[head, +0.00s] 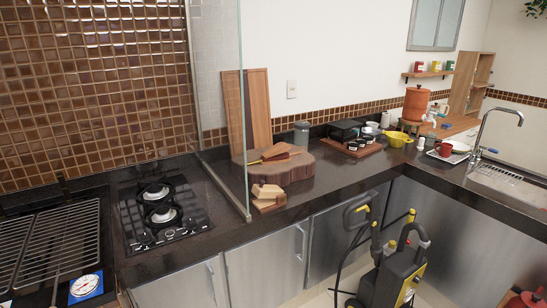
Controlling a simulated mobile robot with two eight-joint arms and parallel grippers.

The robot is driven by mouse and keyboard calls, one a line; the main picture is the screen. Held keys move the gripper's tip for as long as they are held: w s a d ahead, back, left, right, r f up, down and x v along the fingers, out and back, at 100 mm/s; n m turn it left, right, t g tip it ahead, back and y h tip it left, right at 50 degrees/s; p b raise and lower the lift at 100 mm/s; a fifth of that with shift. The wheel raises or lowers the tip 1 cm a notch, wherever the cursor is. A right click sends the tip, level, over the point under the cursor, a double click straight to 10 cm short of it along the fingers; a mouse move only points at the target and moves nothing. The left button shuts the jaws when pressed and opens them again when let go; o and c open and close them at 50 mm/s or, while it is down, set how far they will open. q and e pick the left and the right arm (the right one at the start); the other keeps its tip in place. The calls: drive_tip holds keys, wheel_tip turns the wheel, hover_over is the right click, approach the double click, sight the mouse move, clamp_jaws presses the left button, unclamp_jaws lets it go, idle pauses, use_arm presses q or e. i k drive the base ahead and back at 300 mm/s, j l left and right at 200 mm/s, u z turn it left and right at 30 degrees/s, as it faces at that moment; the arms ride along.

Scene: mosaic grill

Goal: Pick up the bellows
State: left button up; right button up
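What looks like the bellows (280,151) lies on a thick round wooden block (298,171) on the dark counter, right of the glass panel. It has pale wood and a reddish-brown part, and a thin yellowish tip points left. Neither of my grippers shows in the head view.
A small wooden block-like object (267,194) sits at the counter's front edge, before the round block. A glass panel (241,120) stands left of it, beside a gas hob (162,212). A grey canister (301,133) stands behind. A black and yellow machine (397,270) stands on the floor.

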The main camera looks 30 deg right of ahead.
sight(285, 156)
drive_tip(key=i+l, duration=0.25)
drive_tip(key=l, duration=0.15)
drive_tip(key=i+l, duration=0.25)
drive_tip(key=l, duration=0.15)
drive_tip(key=i+l, duration=0.25)
drive_tip(key=l+z, duration=0.05)
drive_tip(key=l, duration=0.05)
